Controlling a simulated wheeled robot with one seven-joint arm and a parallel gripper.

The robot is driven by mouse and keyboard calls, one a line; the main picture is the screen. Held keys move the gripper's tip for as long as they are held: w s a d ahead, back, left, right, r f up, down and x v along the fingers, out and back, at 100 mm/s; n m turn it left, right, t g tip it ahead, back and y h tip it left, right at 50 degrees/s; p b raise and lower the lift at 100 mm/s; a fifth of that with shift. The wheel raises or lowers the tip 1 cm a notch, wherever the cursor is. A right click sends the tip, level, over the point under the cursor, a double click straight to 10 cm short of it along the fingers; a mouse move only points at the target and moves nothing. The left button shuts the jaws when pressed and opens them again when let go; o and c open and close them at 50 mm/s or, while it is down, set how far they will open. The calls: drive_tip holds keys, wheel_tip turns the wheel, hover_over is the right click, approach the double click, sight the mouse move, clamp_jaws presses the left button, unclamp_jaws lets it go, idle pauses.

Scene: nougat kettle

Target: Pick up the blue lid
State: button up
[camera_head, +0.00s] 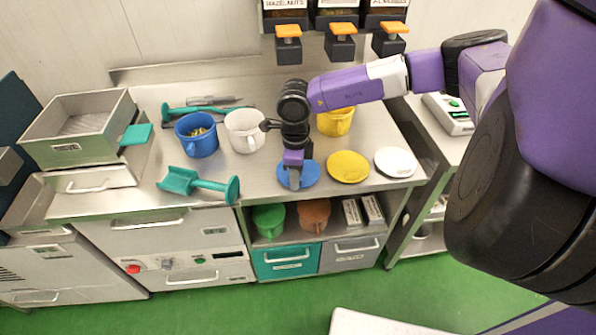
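The blue lid (311,174) lies flat on the steel counter near its front edge, left of the yellow lid (348,167). My gripper (295,184) points down over the blue lid and covers part of its left and middle. Its fingertips look at or just above the lid's surface; I cannot tell whether they touch it. The finger gap is too small and hidden to tell whether the gripper is open or shut.
A white lid (395,162) lies right of the yellow one. Behind stand a blue mug (197,140), a white mug (243,133) and a yellow mug (336,122). A teal scoop (200,185) lies left. Dispensers (341,47) hang above. The counter's front edge is close.

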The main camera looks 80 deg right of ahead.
clamp_jaws()
drive_tip(key=shift+r, duration=0.1)
